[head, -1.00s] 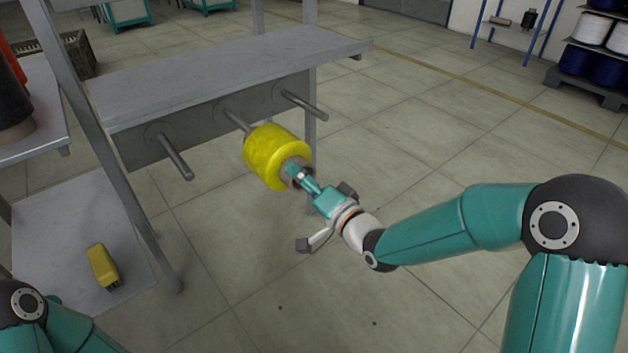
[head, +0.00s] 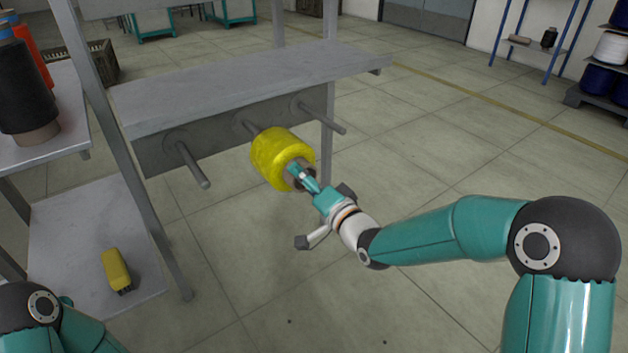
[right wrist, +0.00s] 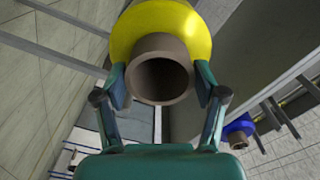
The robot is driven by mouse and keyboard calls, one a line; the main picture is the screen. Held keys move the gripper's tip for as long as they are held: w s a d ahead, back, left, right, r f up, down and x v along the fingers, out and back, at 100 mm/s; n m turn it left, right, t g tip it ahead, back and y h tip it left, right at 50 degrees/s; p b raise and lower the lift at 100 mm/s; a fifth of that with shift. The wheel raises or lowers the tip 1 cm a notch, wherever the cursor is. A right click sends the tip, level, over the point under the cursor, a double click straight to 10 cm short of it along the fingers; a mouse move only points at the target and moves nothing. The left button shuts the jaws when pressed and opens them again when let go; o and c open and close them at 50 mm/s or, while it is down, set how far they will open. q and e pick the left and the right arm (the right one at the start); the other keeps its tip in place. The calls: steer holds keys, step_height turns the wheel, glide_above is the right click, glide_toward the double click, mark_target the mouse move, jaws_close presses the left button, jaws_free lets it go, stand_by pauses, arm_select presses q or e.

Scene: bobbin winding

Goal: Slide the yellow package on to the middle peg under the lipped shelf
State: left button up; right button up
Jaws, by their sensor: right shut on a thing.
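The yellow package (head: 277,158) is a fat yellow winding on a brown tube, in line with the middle peg (head: 251,129) below the shelf (head: 250,75). The peg's root shows behind the package and the rest is hidden by it. I cannot tell how far the peg is inside the tube. My right gripper (head: 303,178) is shut on the near end of the tube. In the right wrist view the two fingers (right wrist: 160,85) press on either side of the brown tube (right wrist: 160,70); its bore looks dark. My left gripper is not in view; only part of my left arm shows.
Bare pegs stick out to the left (head: 187,163) and right (head: 320,114) of the middle one. A rack post (head: 125,160) stands at the left. A yellow tool-like object (head: 116,270) lies on the low shelf (head: 85,225).

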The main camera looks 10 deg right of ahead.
mark_target(296, 181)
steer(key=shift+r, duration=0.15)
steer(key=shift+x, duration=3)
steer(key=shift+x, duration=1.8)
steer(key=shift+f+b, duration=0.4)
steer(key=shift+b, duration=0.2)
steer(key=o, duration=1.9)
steer(key=shift+s, duration=0.1)
steer(key=shift+f, duration=0.1)
